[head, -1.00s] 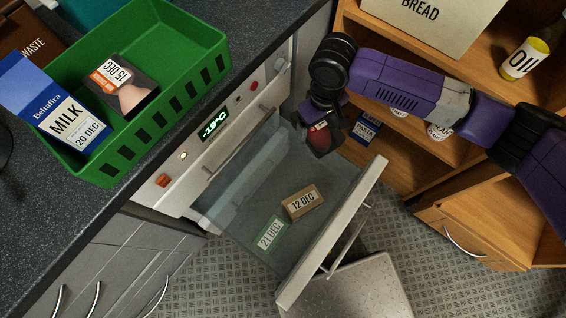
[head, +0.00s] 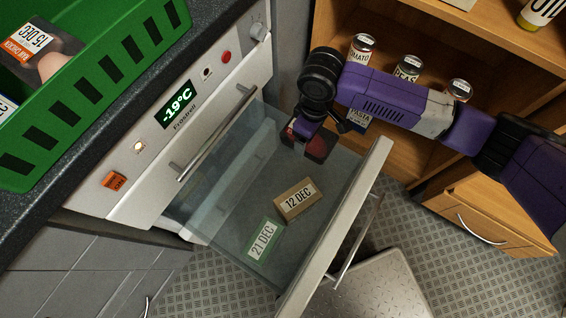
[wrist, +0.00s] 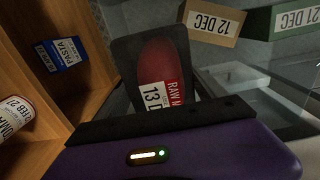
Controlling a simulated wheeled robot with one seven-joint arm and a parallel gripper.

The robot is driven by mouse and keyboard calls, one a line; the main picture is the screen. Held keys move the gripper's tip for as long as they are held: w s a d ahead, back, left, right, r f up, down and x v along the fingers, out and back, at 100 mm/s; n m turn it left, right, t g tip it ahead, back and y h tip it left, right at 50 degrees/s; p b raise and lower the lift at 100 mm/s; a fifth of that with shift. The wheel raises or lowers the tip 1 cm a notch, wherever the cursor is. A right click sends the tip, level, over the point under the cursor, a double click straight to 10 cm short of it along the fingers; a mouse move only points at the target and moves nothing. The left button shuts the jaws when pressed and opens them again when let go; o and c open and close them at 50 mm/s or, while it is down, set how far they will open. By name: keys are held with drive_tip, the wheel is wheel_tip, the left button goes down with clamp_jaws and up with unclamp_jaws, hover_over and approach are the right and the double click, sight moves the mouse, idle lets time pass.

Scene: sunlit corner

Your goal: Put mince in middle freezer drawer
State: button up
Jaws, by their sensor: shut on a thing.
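The mince (wrist: 165,75) is a dark tray with red meat and a label reading "RAW M..." and "13 D...". My gripper (head: 306,137) is shut on the mince, which also shows in the head view (head: 318,146). Gripper and mince are at the far right end of the open freezer drawer (head: 225,205). I cannot tell how far the mince is above the drawer floor. Inside the drawer lie a brown box (head: 296,200) marked 12 DEC and a green box (head: 261,240) marked 21 DEC. My fingertips are mostly hidden.
The freezer front (head: 170,115) reads -19°C, with a handle above the open drawer. A green crate (head: 100,80) stands on the counter at left. A wooden shelf (head: 410,40) with cans and a pasta box is beside the drawer.

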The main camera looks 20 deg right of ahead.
wheel_tip(320, 180, down, 20)
drive_tip(key=b, duration=0.6)
drive_tip(key=shift+b, duration=0.3)
drive_tip(key=o, duration=1.8)
drive_tip(key=shift+f, duration=0.1)
wheel_tip(320, 180, up, 12)
drive_tip(key=p, duration=0.4)
